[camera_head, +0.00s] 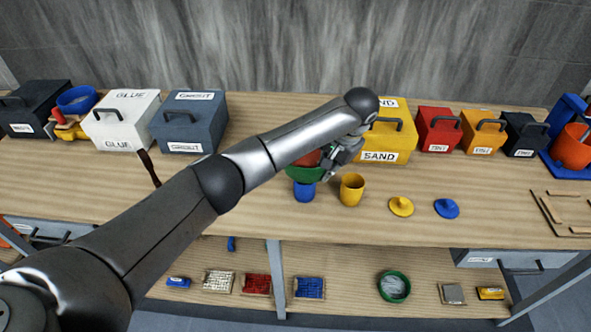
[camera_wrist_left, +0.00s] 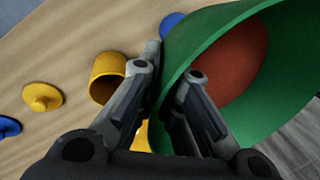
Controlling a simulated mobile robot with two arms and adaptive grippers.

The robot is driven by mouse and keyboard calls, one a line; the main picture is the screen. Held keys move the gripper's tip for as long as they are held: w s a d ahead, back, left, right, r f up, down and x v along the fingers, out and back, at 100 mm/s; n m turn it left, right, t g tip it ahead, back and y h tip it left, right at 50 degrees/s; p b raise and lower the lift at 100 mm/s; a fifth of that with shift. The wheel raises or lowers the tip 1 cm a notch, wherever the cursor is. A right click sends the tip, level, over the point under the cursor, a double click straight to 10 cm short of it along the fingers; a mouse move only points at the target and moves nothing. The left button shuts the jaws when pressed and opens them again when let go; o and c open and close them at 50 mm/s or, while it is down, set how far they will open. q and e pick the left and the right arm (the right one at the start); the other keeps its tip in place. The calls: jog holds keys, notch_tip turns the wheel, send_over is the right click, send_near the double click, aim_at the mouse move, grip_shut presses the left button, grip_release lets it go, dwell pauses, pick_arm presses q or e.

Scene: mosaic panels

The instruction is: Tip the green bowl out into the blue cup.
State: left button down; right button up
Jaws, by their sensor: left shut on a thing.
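The green bowl (camera_head: 305,175) is held in the air with red-brown contents (camera_wrist_left: 230,70) in it. My left gripper (camera_head: 332,165) is shut on the bowl's rim. In the left wrist view the rim of the green bowl (camera_wrist_left: 190,50) lies between the fingers (camera_wrist_left: 168,78). The blue cup (camera_head: 304,192) stands on the bench just below the bowl, which hides its top in the head view. Its edge also shows in the left wrist view (camera_wrist_left: 171,22). I cannot tell how far the bowl is tilted. My right gripper is not in view.
A yellow cup (camera_head: 352,189) stands close to the right of the blue cup. A yellow lid (camera_head: 401,206) and a blue lid (camera_head: 446,208) lie farther right. The yellow SAND box (camera_head: 388,143) and grey GROUT box (camera_head: 188,122) stand behind. The bench front is mostly clear.

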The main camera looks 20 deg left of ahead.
pick_arm(q)
jog(key=shift+w+d+f+h+p, duration=0.6)
jog(key=shift+w+d+h, duration=0.3)
jog(key=shift+d, duration=3.2)
jog(key=a+r+t+h+b, duration=0.1)
jog(key=a+r+h+b, duration=0.1)
jog(key=h+b, duration=0.1)
jog(key=s+a+r+t+h+b, duration=0.1)
jog(key=a+r+h+b, duration=0.2)
jog(key=h, duration=0.3)
jog(key=a+r+n+t+h+b, duration=0.1)
jog(key=a+r+t+h+b, duration=0.1)
jog(key=r+h+b, duration=0.1)
jog(key=shift+s+a+h+b, duration=0.25)
jog(key=shift+h+b, duration=0.55)
jog(key=shift+b, duration=0.45)
jog(key=a+h+b, duration=0.1)
jog(key=a+b, duration=0.1)
jog(key=b, duration=0.1)
jog(key=a+t+h+b, duration=0.1)
jog(key=a+h+b, duration=0.1)
jog(key=b, duration=0.2)
jog(key=s+a+h+b, duration=0.1)
jog(key=b, duration=0.3)
jog(key=shift+s+a+n+t+h, duration=0.1)
jog(key=shift+a+n+t+h, duration=0.3)
jog(key=shift+s+a+r+h+b, duration=0.1)
jog(key=shift+a+r+h+b, duration=0.1)
jog(key=shift+a+h+b, duration=0.6)
